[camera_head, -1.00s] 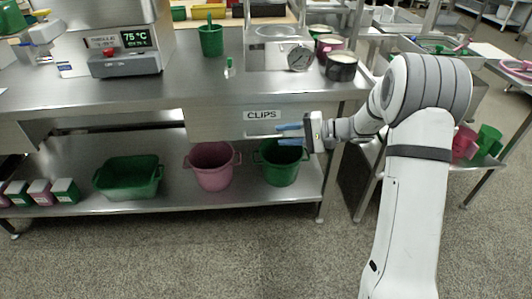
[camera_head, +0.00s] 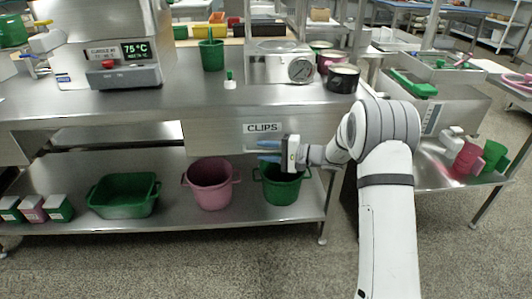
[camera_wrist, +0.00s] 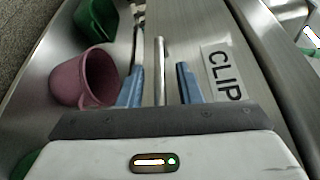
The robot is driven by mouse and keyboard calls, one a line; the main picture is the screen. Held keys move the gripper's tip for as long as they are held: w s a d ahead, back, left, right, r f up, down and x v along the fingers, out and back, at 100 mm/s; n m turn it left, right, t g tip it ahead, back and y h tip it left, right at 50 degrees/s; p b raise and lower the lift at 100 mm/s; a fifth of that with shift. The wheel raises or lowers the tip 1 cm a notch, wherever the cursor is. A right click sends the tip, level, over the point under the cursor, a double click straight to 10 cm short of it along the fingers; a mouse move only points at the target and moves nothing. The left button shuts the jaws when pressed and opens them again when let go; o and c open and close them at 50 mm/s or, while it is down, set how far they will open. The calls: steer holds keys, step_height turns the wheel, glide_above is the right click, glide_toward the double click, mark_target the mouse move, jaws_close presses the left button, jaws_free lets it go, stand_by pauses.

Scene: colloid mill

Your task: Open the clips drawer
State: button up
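The clips drawer (camera_head: 215,137) is a steel front under the counter, with a white "CLIPS" label (camera_head: 262,128). It looks shut in the head view. My gripper (camera_head: 268,152) is in front of the drawer, just below the label, with its blue fingers pointing left. In the wrist view, the fingers of my gripper (camera_wrist: 159,88) are spread apart. A thin steel bar handle (camera_wrist: 160,65) shows between them with gaps on both sides. The label (camera_wrist: 222,75) is beside the right finger. In the head view the handle is hard to make out behind my fingers.
On the lower shelf (camera_head: 160,222) stand a green tub (camera_head: 124,195), a pink bucket (camera_head: 211,186) and a green bucket (camera_head: 282,186) just below my gripper. A dial scale (camera_head: 283,65) and pots stand on the counter above. The floor in front is clear.

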steer(key=shift+c, duration=0.5)
jaws_close()
